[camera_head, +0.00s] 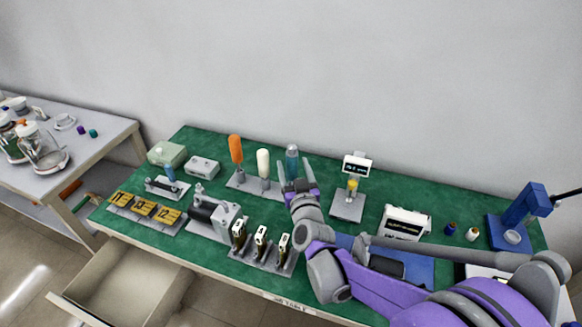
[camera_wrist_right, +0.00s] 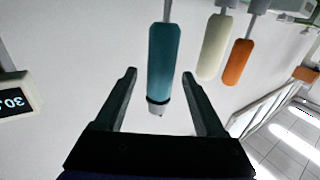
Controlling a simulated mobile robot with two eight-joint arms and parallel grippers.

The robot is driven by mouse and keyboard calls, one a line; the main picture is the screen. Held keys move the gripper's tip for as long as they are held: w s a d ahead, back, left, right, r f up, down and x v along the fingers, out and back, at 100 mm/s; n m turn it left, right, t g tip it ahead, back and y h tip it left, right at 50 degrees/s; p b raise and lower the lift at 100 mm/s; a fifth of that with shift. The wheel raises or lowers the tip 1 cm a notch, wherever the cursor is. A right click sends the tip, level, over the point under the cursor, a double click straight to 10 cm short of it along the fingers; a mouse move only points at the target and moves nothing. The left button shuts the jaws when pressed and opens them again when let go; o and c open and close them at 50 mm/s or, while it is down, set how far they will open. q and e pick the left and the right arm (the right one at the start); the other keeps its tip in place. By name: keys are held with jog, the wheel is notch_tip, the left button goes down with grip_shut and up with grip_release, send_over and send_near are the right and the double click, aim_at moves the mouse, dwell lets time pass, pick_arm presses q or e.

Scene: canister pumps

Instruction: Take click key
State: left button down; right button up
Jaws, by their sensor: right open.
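A teal-handled tool (camera_head: 292,158) stands upright in a grey rack (camera_head: 248,187) at the back of the green bench, beside a white-handled tool (camera_head: 263,162) and an orange-handled tool (camera_head: 236,149). No label shows which one is the click key. My right gripper (camera_head: 297,184) is open in front of the teal tool. In the right wrist view the teal handle (camera_wrist_right: 164,55) lies between the spread fingers of the gripper (camera_wrist_right: 160,73), with a gap on each side. The tool's lower part is hidden by my gripper in the head view. My left gripper is not in view.
Several dark-bodied tools stand in a holder (camera_head: 262,252) at the front. A display stand (camera_head: 348,205) and a white box (camera_head: 403,222) are right of my gripper. A blue press (camera_head: 520,212) stands far right. A drawer (camera_head: 120,285) is open at front left.

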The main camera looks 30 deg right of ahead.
jog(key=x, duration=0.5)
jog(key=shift+w, duration=0.2)
grip_shut()
